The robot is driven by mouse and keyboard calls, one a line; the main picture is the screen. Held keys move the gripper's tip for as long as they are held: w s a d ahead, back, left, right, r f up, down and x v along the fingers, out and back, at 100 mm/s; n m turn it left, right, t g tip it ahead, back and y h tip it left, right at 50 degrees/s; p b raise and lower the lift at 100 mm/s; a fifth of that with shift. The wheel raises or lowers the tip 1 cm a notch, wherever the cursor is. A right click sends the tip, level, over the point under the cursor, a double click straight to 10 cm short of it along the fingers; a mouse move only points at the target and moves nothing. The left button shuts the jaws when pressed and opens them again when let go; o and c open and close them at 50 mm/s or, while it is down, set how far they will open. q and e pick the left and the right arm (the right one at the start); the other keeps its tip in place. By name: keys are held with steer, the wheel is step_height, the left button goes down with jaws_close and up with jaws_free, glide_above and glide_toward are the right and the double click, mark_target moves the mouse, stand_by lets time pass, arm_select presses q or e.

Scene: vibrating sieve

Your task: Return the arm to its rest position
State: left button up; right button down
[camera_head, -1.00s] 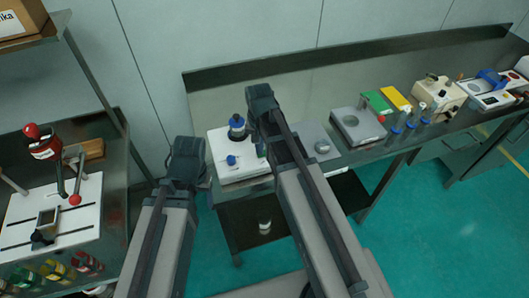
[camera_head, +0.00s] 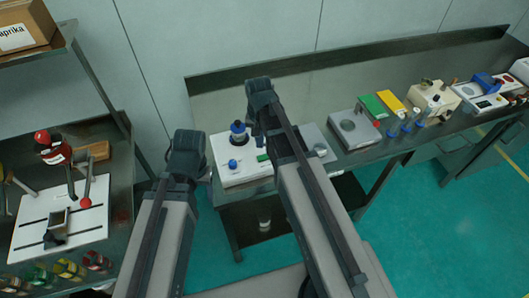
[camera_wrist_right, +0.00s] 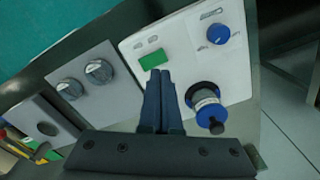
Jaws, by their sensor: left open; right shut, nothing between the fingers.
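My left gripper (camera_head: 186,150) is raised over the gap between the left bench and the long bench. It holds nothing that I can see, and its fingertips are hard to make out.
The long bench (camera_head: 330,75) carries a grey plate device (camera_head: 354,130), bottles and a cream machine (camera_head: 434,98). The left bench holds a red-topped lever press (camera_head: 52,140) and several colored jars. A shelf above it holds a paprika box (camera_head: 24,28). Green floor (camera_head: 420,230) is clear at right.

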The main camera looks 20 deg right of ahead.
steer(key=shift+r, duration=0.45)
steer(key=s+a+f+n+h+b, duration=0.1)
steer(key=s+a+f+n+b, duration=0.3)
steer(key=s+a+n, duration=0.5)
steer(key=s+a, duration=0.1)
steer(key=s, duration=0.4)
steer(key=shift+s+a, duration=0.15)
steer(key=shift+a, duration=0.1)
steer(key=shift+f, duration=0.1)
